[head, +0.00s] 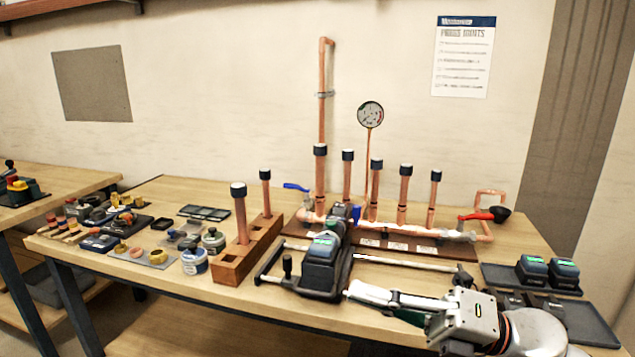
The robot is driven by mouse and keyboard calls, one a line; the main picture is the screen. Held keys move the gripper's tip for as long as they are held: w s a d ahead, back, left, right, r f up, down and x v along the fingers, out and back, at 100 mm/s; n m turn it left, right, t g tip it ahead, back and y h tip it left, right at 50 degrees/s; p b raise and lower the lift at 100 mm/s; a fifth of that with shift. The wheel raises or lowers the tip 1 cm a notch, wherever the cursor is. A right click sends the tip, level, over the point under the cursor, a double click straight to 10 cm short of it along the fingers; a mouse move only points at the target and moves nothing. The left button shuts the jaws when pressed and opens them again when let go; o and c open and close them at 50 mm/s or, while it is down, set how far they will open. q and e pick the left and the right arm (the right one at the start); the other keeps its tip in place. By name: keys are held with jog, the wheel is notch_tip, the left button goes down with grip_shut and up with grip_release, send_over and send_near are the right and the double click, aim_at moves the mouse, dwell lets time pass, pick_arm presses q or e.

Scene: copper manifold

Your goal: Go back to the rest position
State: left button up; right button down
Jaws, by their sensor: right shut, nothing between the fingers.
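My right gripper (358,289) reaches in from the lower right, over the front of the workbench (180,284). Its fingers are shut and point left, with nothing seen between them. The tips show just right of the black press tool (323,262), in front of the manifold; whether they touch it cannot be told. The copper manifold (402,205) stands at the back of the bench, with several capped upright pipes and a round gauge (370,114). My left gripper is not in view.
A wooden block (236,264) holds two capped copper pipes left of the press tool. Small fittings, jars (195,261) and trays crowd the bench's left. Two batteries (548,271) sit on a dark tray at the right. A red-handled valve (487,214) sticks out at the manifold's right end.

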jog(key=w+d+f+m+t+h, duration=0.1)
jog(key=d+f+m+t+h, duration=0.25)
jog(key=f+m, duration=0.5)
jog(key=w+d+f+m+t+h, duration=0.25)
jog(key=f+m+t+h, duration=0.25)
jog(key=f+m, duration=0.35)
jog(key=w+d+f+m+t+h, duration=0.1)
jog(key=d+f+m+t+h, duration=0.25)
jog(key=f+m, duration=0.5)
jog(key=s+d+f+m+g+h, duration=0.1)
jog(key=s+f+m+g+h, duration=0.1)
jog(key=s+f, duration=0.6)
jog(key=s+d+f+m+g+h, duration=0.2)
jog(key=s+f+m, duration=0.4)
jog(key=f, duration=0.9)
jog(key=s+g+h, duration=0.1)
jog(key=s, duration=0.2)
jog(key=shift+d+m+h, duration=0.3)
jog(key=shift+m+h, duration=0.05)
jog(key=shift+h, duration=0.05)
